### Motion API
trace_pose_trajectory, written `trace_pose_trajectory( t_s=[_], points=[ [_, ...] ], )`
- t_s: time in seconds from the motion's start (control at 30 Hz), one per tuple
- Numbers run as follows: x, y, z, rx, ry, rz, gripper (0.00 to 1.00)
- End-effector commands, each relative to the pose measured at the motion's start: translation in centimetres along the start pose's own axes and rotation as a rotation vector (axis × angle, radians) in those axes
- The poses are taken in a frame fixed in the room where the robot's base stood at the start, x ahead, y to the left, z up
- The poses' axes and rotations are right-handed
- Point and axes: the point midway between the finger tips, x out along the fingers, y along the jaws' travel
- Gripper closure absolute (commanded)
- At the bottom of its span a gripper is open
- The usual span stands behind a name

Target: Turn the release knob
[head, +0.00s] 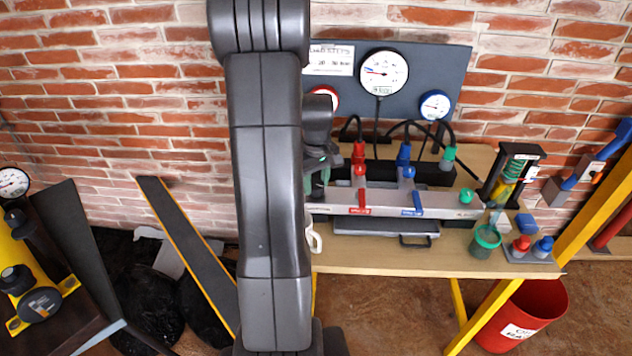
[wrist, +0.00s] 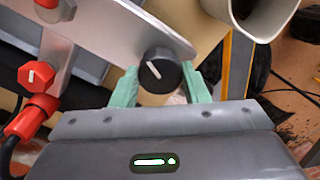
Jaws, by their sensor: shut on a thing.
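The release knob (wrist: 160,73) is a round black knob with a white line, at the end of a silver manifold bar (wrist: 115,22) in the wrist view. The white line slants to the upper left. My gripper (wrist: 159,80) has a green finger on each side of the knob and is shut on it. In the head view the bar (head: 388,201) lies on the bench, and my gripper (head: 318,182) is at its left end, partly behind my arm. The knob is hidden there.
A red valve knob (wrist: 37,76) sits on the bar, and a pale mug (wrist: 258,14) stands close to my gripper. Hoses and gauges (head: 384,72) are behind the bar. A green jar (head: 485,241) stands at the bench's right. A red bucket (head: 520,315) is on the floor.

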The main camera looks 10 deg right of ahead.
Motion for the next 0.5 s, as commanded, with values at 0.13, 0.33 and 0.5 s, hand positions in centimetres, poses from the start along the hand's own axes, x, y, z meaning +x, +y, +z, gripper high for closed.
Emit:
trace_pose_trajectory(
  t_s=[0.13,0.33,0.5],
  points=[
    [-0.09,0.06,-0.11,-0.129,0.001,0.003,0.82],
    [-0.11,0.07,-0.12,-0.274,-0.001,0.003,0.82],
    [-0.12,0.07,-0.13,-0.361,-0.002,0.003,0.82]
  ],
)
